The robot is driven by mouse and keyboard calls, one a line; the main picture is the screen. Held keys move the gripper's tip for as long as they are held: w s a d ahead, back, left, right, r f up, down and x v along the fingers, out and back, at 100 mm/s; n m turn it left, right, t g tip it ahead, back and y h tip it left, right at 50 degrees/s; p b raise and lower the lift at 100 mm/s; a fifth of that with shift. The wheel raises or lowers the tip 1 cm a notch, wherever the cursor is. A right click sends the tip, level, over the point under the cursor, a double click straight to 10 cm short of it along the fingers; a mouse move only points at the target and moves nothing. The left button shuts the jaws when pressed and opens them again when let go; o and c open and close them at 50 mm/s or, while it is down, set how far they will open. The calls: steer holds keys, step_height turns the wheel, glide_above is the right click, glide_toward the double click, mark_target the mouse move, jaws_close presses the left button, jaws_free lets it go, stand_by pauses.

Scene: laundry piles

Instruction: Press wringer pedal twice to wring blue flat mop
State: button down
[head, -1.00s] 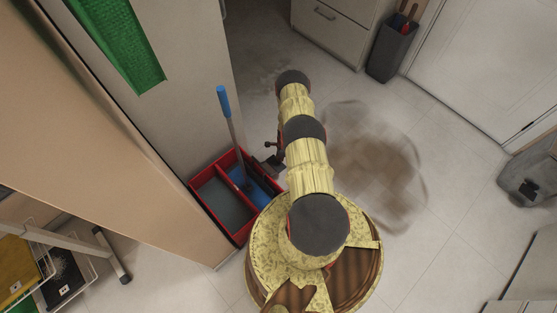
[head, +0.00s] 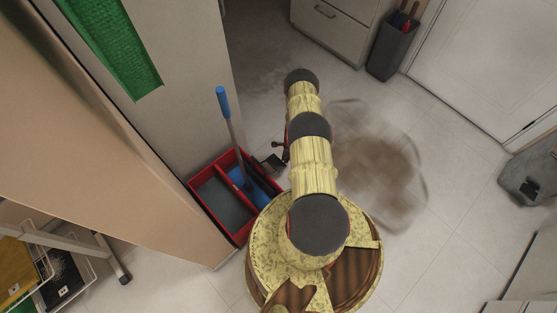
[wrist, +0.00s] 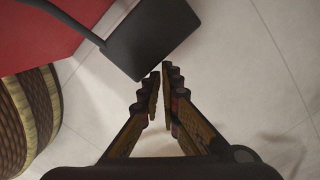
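The red mop bucket (head: 213,235) stands on the floor left of my arm and has two compartments. The blue flat mop (head: 246,192) sits in its right compartment, with its blue-topped handle (head: 223,102) leaning up; the mop head is partly hidden. The dark wringer pedal (head: 273,163) sticks out from the bucket's far right side. In the wrist view the pedal (wrist: 152,38) is a flat black plate on a bar beside the red wall. My gripper (wrist: 161,75) has its fingertips almost together, with nothing between them. The tips appear just beside the pedal's near edge; contact cannot be told.
A brown dirty patch (head: 378,175) lies on the floor right of my arm. A tall pale cabinet (head: 185,105) stands close behind the bucket. Drawers (head: 330,25) and a dark bin (head: 392,48) stand at the back. A grey container (head: 527,180) is at far right.

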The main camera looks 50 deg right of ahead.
step_height(320, 180, up, 12)
steer(key=shift+s+d+f, duration=0.15)
steer(key=shift+s+d, duration=0.15)
steer(key=shift+s, duration=0.1)
stand_by(0.7)
steer(key=shift+s, duration=0.1)
